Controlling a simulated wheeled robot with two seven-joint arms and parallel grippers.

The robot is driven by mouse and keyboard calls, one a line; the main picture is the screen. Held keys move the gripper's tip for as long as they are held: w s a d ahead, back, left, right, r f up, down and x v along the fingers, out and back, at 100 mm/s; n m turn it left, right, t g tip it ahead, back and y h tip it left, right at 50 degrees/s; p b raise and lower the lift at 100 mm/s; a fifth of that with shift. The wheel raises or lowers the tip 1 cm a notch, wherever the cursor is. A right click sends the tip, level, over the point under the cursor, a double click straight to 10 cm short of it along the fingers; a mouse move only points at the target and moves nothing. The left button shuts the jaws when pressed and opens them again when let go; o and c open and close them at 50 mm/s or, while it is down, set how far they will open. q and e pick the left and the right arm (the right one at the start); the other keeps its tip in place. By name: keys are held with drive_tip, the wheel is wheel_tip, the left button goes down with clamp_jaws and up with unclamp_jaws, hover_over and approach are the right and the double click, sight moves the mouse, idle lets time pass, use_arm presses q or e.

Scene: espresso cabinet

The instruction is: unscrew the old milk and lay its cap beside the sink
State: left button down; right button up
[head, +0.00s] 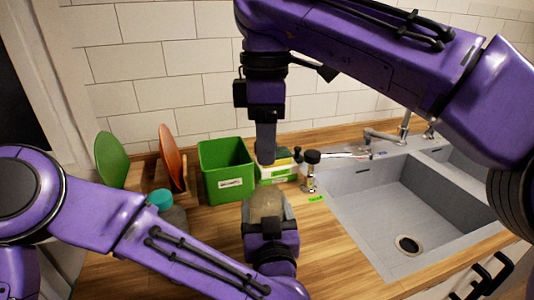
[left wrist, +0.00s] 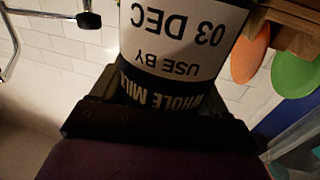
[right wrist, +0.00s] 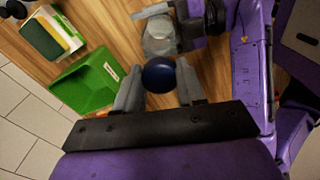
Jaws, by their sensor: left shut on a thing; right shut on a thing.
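The old milk bottle (head: 266,204) is a pale bottle held upright in my left gripper (head: 267,212) above the wooden counter. Its label in the left wrist view (left wrist: 180,45) reads "USE BY 03 DEC" and "WHOLE MILK". My right gripper (head: 265,155) points down behind the bottle in the head view. In the right wrist view it is shut on the round dark blue cap (right wrist: 159,75). The cap is apart from the bottle, whose uncapped top shows beyond it. The sink (head: 350,205) lies to the right.
A green bin (head: 225,170) and a sponge holder (head: 277,173) stand at the back. A dark-topped small bottle (head: 311,172) and a green tag (head: 317,198) are left of the sink. Boards (head: 112,160) and a teal-capped bottle (head: 172,215) stand left. The counter's front right is clear.

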use_arm(q)
unclamp_jaws()
drive_tip(key=shift+s, duration=0.1)
